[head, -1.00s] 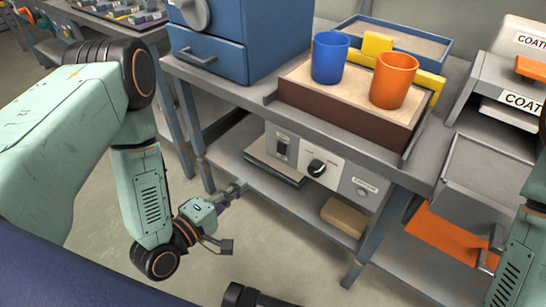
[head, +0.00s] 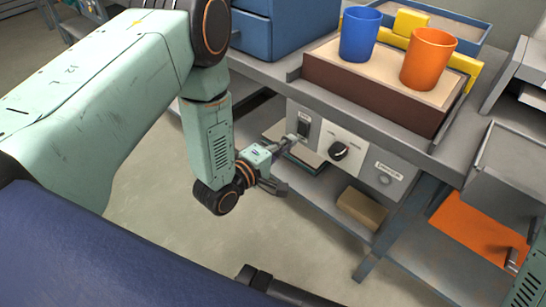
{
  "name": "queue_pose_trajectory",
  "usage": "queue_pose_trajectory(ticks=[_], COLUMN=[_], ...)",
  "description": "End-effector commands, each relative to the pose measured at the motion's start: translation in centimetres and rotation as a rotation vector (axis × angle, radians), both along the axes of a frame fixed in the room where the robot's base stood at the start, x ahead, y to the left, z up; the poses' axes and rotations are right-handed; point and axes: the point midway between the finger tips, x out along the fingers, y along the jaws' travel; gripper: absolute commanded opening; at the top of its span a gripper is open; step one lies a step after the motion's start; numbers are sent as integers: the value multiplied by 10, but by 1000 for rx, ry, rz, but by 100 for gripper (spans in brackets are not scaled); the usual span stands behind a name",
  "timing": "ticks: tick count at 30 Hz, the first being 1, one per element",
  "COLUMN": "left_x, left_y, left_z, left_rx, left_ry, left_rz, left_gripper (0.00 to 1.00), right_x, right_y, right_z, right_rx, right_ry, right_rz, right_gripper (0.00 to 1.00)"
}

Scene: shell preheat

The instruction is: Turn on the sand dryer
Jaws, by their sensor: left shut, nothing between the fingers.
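The sand dryer appears to be the brown sand-filled box (head: 375,93) on the bench, with a pale control panel (head: 366,141) below the bench top. The panel carries a dark rocker switch (head: 304,124) at its left, a black round knob (head: 338,151) in the middle, and a small labelled plate (head: 389,172) at its right. The switch's position is too small to read.
A blue cup (head: 360,34), an orange cup (head: 428,58) and yellow blocks stand on or behind the sand box. A blue drawer cabinet (head: 290,30) is at the left. The lower shelf holds a tan block (head: 361,207). An orange sheet (head: 470,232) lies at right.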

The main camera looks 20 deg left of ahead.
Motion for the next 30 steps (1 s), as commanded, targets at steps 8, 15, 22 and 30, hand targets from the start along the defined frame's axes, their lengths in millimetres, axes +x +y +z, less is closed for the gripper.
queue_pose_trajectory(ticks=[8,15,22,30], left_x=[22,23,26,29], left_y=[-8,-8,-10,-10], left_z=[-3,-3,-4,-5], left_rx=[0,0,1,1], left_ry=[0,1,1,0], left_rz=[0,0,-1,0], left_gripper=[0,0,0,0], right_x=[0,0,0,0], right_y=[0,0,0,0], right_z=[-11,-10,-9,-9], right_rx=[0,0,0,0], right_ry=[0,0,0,0], right_rz=[0,0,0,0], right_gripper=[40,40,40,40])
